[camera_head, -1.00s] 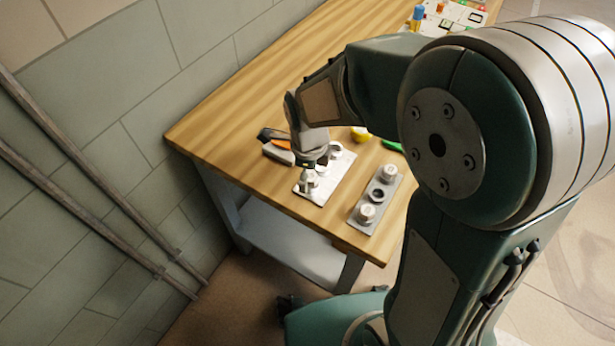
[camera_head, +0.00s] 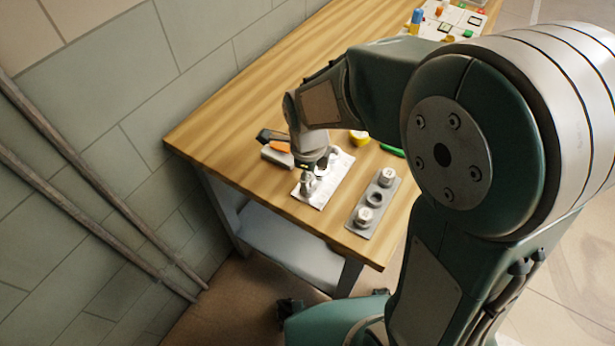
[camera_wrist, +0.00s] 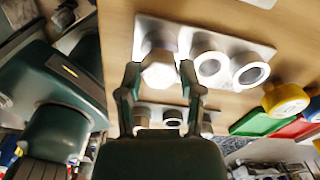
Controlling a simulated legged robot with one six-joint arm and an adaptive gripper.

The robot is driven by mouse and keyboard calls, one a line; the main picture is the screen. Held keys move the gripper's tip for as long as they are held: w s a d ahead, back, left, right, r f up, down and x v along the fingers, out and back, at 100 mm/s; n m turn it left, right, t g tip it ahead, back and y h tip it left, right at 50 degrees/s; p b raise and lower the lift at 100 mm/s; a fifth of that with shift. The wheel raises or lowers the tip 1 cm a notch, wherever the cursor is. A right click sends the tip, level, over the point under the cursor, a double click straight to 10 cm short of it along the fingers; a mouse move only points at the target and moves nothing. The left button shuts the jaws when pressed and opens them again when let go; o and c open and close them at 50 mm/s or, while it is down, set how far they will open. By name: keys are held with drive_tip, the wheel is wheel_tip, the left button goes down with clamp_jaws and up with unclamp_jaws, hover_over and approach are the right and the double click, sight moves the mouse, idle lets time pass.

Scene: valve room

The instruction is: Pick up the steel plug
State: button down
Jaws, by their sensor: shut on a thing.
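The steel plug (camera_wrist: 160,72) is a pale hexagonal metal piece seen between my two fingertips in the wrist view. My gripper (camera_wrist: 160,70) is shut on it, one finger at each side. It is over the left end of a light plate (camera_wrist: 228,42), beside two round ring-shaped openings. I cannot tell whether the plug is clear of the plate. In the head view my gripper (camera_head: 309,172) points down at the plate (camera_head: 330,182), and the plug shows small and partly hidden beneath it.
A grey strip (camera_head: 354,231) with two pale-capped pieces and a dark ring between them lies to the right on the wooden table (camera_head: 230,120). A yellow round object (camera_wrist: 286,99) and green and red items lie nearby. A wall runs along the left.

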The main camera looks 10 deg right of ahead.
wheel_tip(320, 180, up, 3)
drive_tip(key=shift+s+d+f, duration=0.1)
drive_tip(key=shift+s, duration=0.05)
drive_tip(key=s+d+r, duration=0.7)
drive_tip(key=s+r, duration=0.2)
drive_tip(key=s, duration=0.2)
drive_tip(key=shift+d, duration=0.25)
drive_tip(key=shift+w+a+f, duration=1.2)
drive_tip(key=shift+w+f, duration=0.4)
drive_tip(key=shift+w, duration=0.2)
drive_tip(key=shift+w+a+f, duration=1.2)
drive_tip(key=shift+w+f, duration=0.35)
drive_tip(key=shift+w, duration=0.2)
drive_tip(key=shift+w+a+f, duration=1.2)
drive_tip(key=shift+w+f, duration=0.4)
drive_tip(key=shift+w, duration=0.2)
idle(1.0)
